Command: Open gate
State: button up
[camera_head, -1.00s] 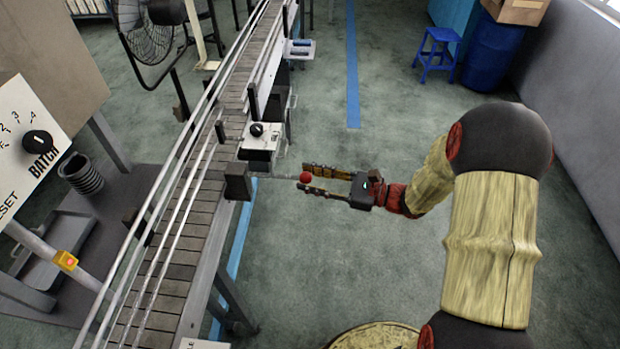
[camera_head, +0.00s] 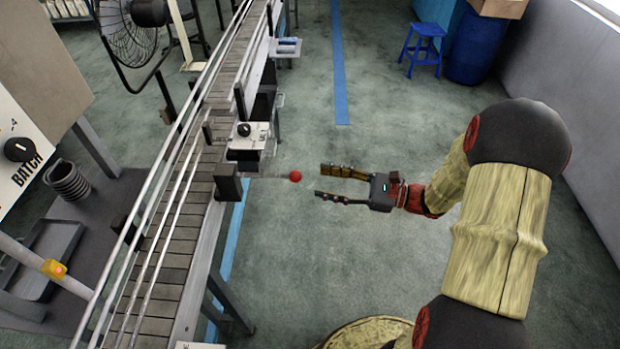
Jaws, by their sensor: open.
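The gate hardware is at the right side of the conveyor: a dark block (camera_head: 228,184) with a thin rod (camera_head: 262,178) that sticks out to the right and ends in a red ball knob (camera_head: 295,176). My gripper (camera_head: 318,183) is to the right of the red knob, pointing left at it. Its two fingers are spread, with nothing between them. A gap shows between the fingertips and the knob. Whether a gate plate lies across the belt cannot be told.
The slatted conveyor (camera_head: 178,240) with metal rails runs from front to back. A small control box (camera_head: 247,137) with a black knob is mounted just beyond the rod. A batch panel (camera_head: 22,160) stands at left. A blue stool (camera_head: 422,48) and barrel (camera_head: 477,48) are far off; the floor between is clear.

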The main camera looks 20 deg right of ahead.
jog(key=shift+v, duration=2.25)
